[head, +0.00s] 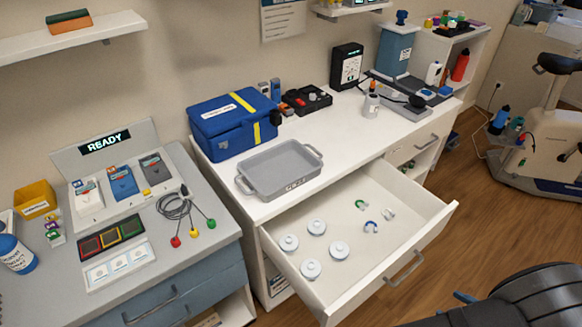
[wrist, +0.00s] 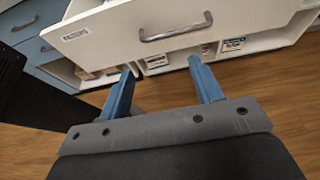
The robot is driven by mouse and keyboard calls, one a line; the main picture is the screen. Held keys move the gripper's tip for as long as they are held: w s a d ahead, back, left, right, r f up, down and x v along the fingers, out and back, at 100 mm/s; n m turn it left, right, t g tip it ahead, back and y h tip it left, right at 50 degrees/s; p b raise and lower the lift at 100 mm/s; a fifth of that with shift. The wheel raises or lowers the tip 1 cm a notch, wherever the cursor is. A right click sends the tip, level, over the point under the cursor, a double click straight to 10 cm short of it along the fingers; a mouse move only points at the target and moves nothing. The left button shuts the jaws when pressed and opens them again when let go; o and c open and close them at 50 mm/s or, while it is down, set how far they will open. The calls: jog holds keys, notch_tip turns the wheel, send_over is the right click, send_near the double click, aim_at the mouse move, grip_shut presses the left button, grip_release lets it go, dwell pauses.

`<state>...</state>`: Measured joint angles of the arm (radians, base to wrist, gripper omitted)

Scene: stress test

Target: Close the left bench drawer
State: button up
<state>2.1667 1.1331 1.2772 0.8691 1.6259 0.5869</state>
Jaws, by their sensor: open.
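The left bench drawer (head: 385,228) is pulled well out from the white bench in the head view. Several round white electrodes and a few small clips lie inside it. Its front has a grey bar handle (head: 404,268). In the wrist view the drawer front (wrist: 110,32) spans the top, with a label on its left and the handle (wrist: 175,32) near the middle. My gripper (wrist: 162,75) is open and empty, its two blue fingers apart and pointing toward the drawer front below the handle. I cannot tell whether they touch it.
A grey tray (head: 280,169) and a blue case (head: 235,122) stand on the bench top. A second bench drawer (head: 412,147) at right is closed. A blue-grey cabinet (head: 165,300) stands left. An exercise bike (head: 545,130) is at far right. Wood floor before the drawer is open.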

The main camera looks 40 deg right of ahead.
jog(key=c, duration=0.3)
jog(key=shift+t, duration=0.9)
jog(key=a+f, duration=0.1)
jog(key=a, duration=0.2)
jog(key=a+f, duration=0.2)
jog(key=a, duration=0.1)
jog(key=s+a+f, duration=0.1)
jog(key=a+f, duration=0.1)
jog(key=a, duration=0.1)
grip_shut()
jog(key=t, duration=0.3)
send_near(340, 316)
jog(key=w, duration=0.6)
jog(key=shift+w+r, duration=0.2)
jog(key=shift+w, duration=0.2)
jog(key=w, duration=3)
jog(key=shift+w, duration=0.95)
jog(key=shift+w+d+r, duration=0.1)
jog(key=shift+r, duration=0.05)
